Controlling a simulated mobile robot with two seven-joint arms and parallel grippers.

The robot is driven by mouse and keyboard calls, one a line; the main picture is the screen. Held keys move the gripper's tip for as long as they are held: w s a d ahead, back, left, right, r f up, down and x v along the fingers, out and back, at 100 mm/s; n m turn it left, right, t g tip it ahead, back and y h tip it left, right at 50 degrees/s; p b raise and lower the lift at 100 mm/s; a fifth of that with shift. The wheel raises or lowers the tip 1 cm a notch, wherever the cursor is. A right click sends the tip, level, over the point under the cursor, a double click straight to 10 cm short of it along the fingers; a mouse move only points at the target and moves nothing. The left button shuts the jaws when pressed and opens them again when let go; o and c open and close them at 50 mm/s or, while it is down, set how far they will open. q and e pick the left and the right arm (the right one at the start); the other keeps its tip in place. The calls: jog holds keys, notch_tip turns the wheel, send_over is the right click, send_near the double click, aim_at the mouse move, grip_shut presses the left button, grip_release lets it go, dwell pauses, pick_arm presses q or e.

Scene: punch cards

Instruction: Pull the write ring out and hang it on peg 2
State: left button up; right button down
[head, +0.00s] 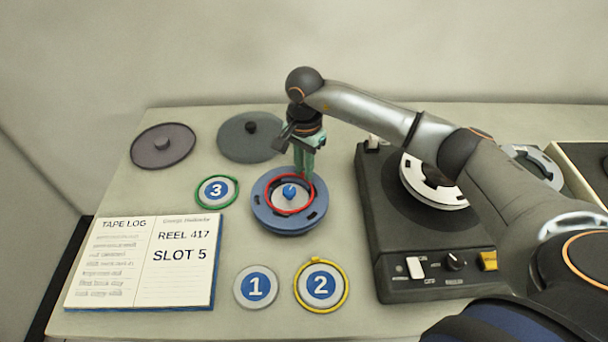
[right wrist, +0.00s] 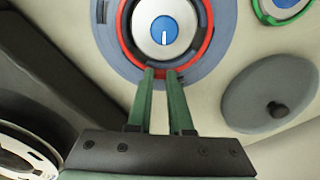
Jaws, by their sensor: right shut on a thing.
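The red write ring (head: 273,202) is around the hub of the blue reel (head: 270,222); I cannot tell whether it is seated or slightly raised. My right gripper (head: 308,174) is shut on the ring's far right edge. In the right wrist view, the fingertips (right wrist: 160,72) meet the red ring (right wrist: 206,44) beside the hub (right wrist: 152,38). Peg 2 (head: 321,285) is a white disc with a blue numbered face at the front, with a yellow ring (head: 343,298) around it. My left gripper is not in view.
Peg 1 (head: 256,287) stands bare left of peg 2. Peg 3 (head: 217,190) has a green ring (head: 202,203) around it. An open tape log (head: 145,262) lies at left, two grey lids (head: 163,147) behind. A dark tape machine (head: 400,240) stands right of the reel.

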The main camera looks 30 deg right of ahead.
jog(key=shift+r, duration=0.15)
jog(key=shift+r+p, duration=1.8)
jog(key=shift+r, duration=1.05)
notch_tip(320, 180, up, 7)
jog(key=p, duration=0.2)
jog(key=shift+p, duration=0.4)
